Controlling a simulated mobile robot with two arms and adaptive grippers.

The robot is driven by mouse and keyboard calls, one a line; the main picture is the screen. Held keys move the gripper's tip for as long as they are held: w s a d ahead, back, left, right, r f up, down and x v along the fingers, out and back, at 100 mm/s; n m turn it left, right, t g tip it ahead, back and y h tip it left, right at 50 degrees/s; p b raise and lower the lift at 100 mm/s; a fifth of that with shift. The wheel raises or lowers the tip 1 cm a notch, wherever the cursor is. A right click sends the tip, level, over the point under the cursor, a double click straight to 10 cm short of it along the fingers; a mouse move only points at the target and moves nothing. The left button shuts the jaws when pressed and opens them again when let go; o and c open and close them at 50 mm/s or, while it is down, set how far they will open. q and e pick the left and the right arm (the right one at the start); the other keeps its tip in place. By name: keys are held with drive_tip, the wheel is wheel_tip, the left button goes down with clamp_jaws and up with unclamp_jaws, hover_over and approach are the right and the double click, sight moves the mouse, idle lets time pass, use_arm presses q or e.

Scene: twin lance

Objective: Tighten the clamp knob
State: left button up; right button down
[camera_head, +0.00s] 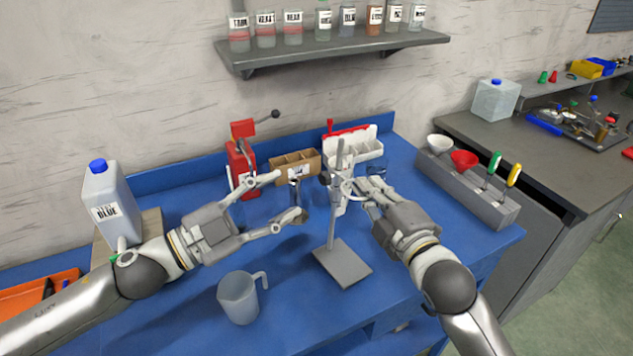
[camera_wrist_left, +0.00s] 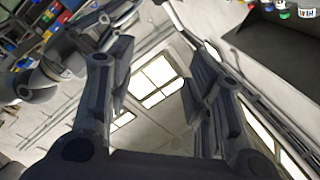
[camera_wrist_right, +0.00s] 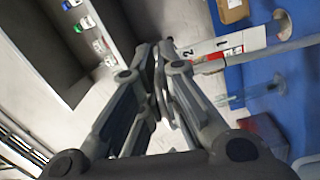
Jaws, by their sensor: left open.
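A metal clamp stand stands on the blue bench, with a flat grey base (camera_head: 342,264) and an upright rod (camera_head: 332,222). A grey clamp (camera_head: 340,178) sits high on the rod; its knob is too small and too covered to make out. My right gripper (camera_head: 354,186) reaches in from the right, its tips at the clamp. In the right wrist view its fingers (camera_wrist_right: 158,55) are closed together; I cannot tell whether anything thin is between them. My left gripper (camera_head: 288,198) is open and empty, left of the rod and apart from it. Its spread fingers (camera_wrist_left: 158,75) show in the left wrist view.
A clear jug (camera_head: 239,298) stands at the front of the bench. A red lever press (camera_head: 241,165), a cardboard box (camera_head: 296,166) and a white bin rack (camera_head: 365,146) stand behind. A grey tool holder (camera_head: 465,190) is at the right, a blue-capped jug (camera_head: 108,195) at the left.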

sight(322, 180)
use_arm(q)
drive_tip(key=w+d+f+n, duration=0.1)
drive_tip(key=w+d+n, duration=0.1)
drive_tip(key=n, duration=0.1)
drive_tip(key=w+d+f+n+y, duration=0.1)
drive_tip(key=w+d+n, duration=0.1)
drive_tip(key=w+n, duration=0.1)
drive_tip(key=w+d+f+n+y, duration=0.1)
drive_tip(key=w+d+n, duration=0.2)
drive_tip(key=n, duration=0.1)
drive_tip(key=shift+w+f+t, duration=0.15)
drive_tip(key=shift+w+t, duration=0.05)
drive_tip(key=shift+t, duration=0.1)
idle(0.4)
clamp_jaws()
idle(0.3)
